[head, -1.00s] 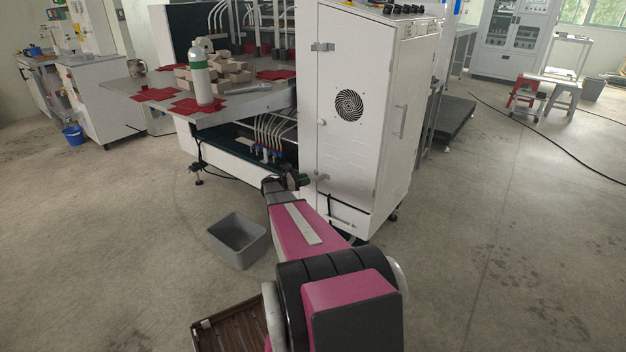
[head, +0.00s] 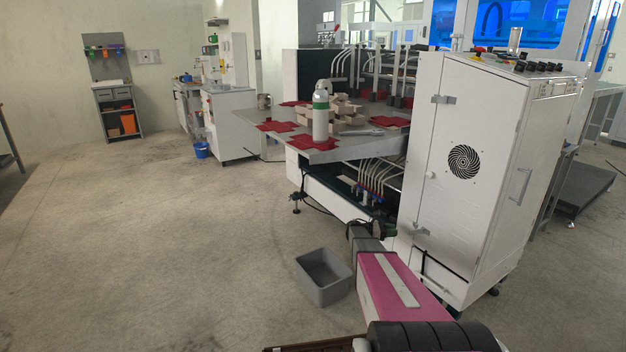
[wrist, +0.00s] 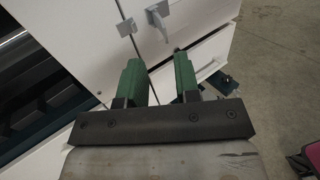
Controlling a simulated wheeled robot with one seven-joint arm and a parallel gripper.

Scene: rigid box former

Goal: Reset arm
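My gripper shows in the wrist view (wrist: 160,80), with two green fingers standing apart and nothing between them. It points toward the white machine cabinet (wrist: 75,30), near a grey door latch (wrist: 160,22). In the head view my pink arm reaches forward low in front of the same cabinet (head: 465,215). The fingertips are small and dark there, by the cabinet's lower left edge.
A grey bin (head: 324,276) stands on the floor left of my arm. A metal table (head: 340,147) holds a white and green bottle (head: 320,122), red pieces and tan boxes. A blue bucket (head: 201,150) stands further back.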

